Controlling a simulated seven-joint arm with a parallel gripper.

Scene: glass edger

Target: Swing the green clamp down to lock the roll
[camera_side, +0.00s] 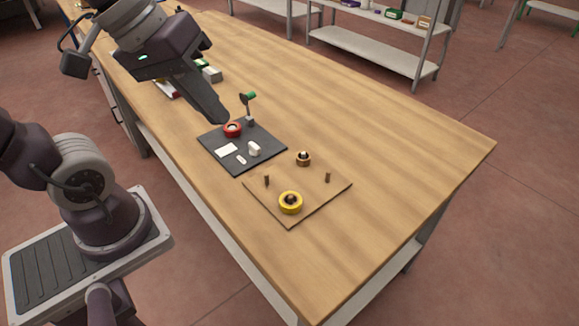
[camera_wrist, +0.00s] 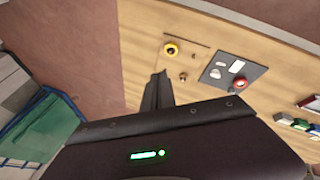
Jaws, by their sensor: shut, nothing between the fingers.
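The green clamp (camera_side: 248,97) stands raised on a dark post at the back corner of a dark plate (camera_side: 270,150). A red roll (camera_side: 232,129) sits on the same plate, just in front of the clamp post. It also shows in the wrist view (camera_wrist: 239,84). The clamp cannot be made out clearly in the wrist view. My gripper (camera_side: 221,121) is shut and empty. In the side view its tip appears just left of the red roll, and seems to be above the table; its exact height I cannot tell.
A white card (camera_side: 227,150) and small white pieces lie on the plate. Boxes (camera_side: 212,75) stand farther back. The table's right side is clear.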

